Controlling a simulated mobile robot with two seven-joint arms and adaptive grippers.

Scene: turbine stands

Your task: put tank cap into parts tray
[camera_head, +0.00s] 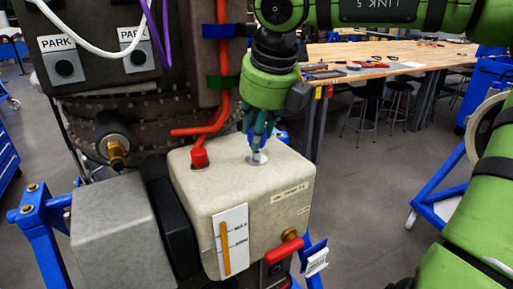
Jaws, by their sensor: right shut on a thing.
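The beige tank (253,200) stands in the middle, with a white level gauge with an orange bar on its front. The tank cap (259,159) is a small pale disc on the tank's top face. My right gripper (259,146) points down from above, its fingers shut on the cap's upper part and hiding most of it. I cannot tell whether the cap is seated or just lifted. My left gripper is not in view. I cannot make out a parts tray.
An orange-red hose (222,100) and a red fitting (199,157) are left of my gripper. A grey box (118,225) stands left of the tank, and a red handle (279,251) is at its front. A wooden workbench (405,60) with tools is behind. Grey floor lies between.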

